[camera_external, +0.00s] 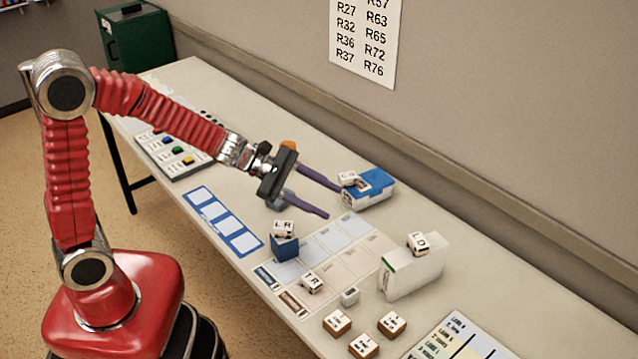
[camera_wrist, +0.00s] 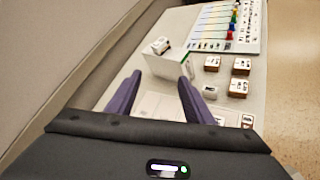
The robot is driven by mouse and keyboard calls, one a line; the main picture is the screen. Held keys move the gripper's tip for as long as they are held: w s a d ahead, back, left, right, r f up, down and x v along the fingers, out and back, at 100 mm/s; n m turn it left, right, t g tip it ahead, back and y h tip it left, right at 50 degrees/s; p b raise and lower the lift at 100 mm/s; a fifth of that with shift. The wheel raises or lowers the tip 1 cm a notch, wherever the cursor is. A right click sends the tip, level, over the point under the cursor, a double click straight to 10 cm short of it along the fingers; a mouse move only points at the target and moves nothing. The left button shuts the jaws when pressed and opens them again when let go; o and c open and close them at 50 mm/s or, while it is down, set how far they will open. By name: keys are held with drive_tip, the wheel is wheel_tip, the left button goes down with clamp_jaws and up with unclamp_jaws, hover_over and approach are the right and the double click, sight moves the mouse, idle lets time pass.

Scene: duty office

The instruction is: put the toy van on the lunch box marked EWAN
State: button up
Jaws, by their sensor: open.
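I cannot make out a toy van or the name EWAN in either view. My gripper (camera_external: 330,201) is open and empty, its two purple fingers reaching over the table; they also show in the wrist view (camera_wrist: 159,80). A blue-lidded white box (camera_external: 377,190) lies just beyond the far fingertip, with a lettered white block (camera_external: 348,179) on it; I cannot tell if the finger touches it. A white box with a green edge (camera_external: 415,275) bears a block marked LD (camera_external: 418,241); this box also shows ahead of the fingers in the wrist view (camera_wrist: 174,72).
A block marked LR (camera_external: 283,228) sits on a small blue block (camera_external: 284,248). Several lettered blocks (camera_external: 337,322) and a small grey cube (camera_external: 350,296) stand nearer the front right. A wall (camera_external: 500,130) runs along the back. A board with coloured pieces (camera_external: 178,155) lies at left.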

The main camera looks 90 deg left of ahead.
drive_tip(key=s+d+r+m+g+h, duration=0.1)
drive_tip(key=s+d+m+g, duration=0.1)
drive_tip(key=s+d+m, duration=0.4)
drive_tip(key=s+d+r+m+g+h, duration=0.15)
drive_tip(key=d+m, duration=0.25)
drive_tip(key=d, duration=0.4)
drive_tip(key=s+d+r+m+g+h, duration=0.1)
drive_tip(key=s+d+m+g, duration=0.15)
drive_tip(key=d+m, duration=0.4)
drive_tip(key=s+d+r+m+g+y, duration=0.1)
drive_tip(key=s+m+y, duration=0.4)
drive_tip(key=s+m, duration=0.6)
drive_tip(key=s, duration=0.3)
drive_tip(key=shift+s+d, duration=0.15)
drive_tip(key=shift+s, duration=0.15)
